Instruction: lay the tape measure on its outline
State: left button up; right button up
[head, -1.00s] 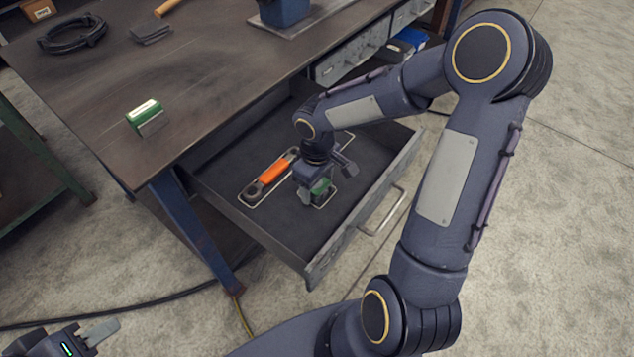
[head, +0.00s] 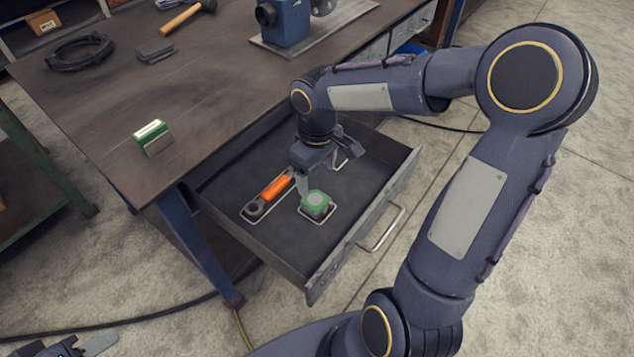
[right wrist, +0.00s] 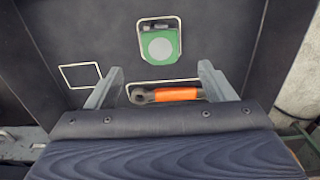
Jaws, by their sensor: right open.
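The tape measure (head: 316,203), green with a grey round face, lies in the open drawer on a white outline. In the right wrist view the tape measure (right wrist: 160,46) sits within the rounded outline (right wrist: 181,24), with its green edge close to the lower line. My right gripper (head: 318,177) is open and empty, above and behind the tape measure and apart from it. Its two fingers (right wrist: 161,75) show spread in the right wrist view. My left gripper (head: 88,347) is only partly in view at the bottom left; its jaws are cut off.
A wrench with an orange handle (head: 274,189) lies in its own outline in the drawer. An empty square outline (right wrist: 80,76) is beside it. A green-and-white box (head: 151,138) stands on the bench (head: 100,110). The drawer walls (head: 360,222) surround the tools.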

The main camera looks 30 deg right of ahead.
jog(key=s+a+r+m+t+y, duration=0.2)
jog(key=s+r+m, duration=0.1)
jog(key=s, duration=0.5)
jog(key=s+a+r+m+t+y, duration=0.1)
jog(key=s+a+r+m+t, duration=0.1)
jog(key=s, duration=0.7)
jog(key=shift+r+m+t+y, duration=0.4)
jog(key=shift+r+m+t, duration=0.2)
jog(key=shift+r+t, duration=0.2)
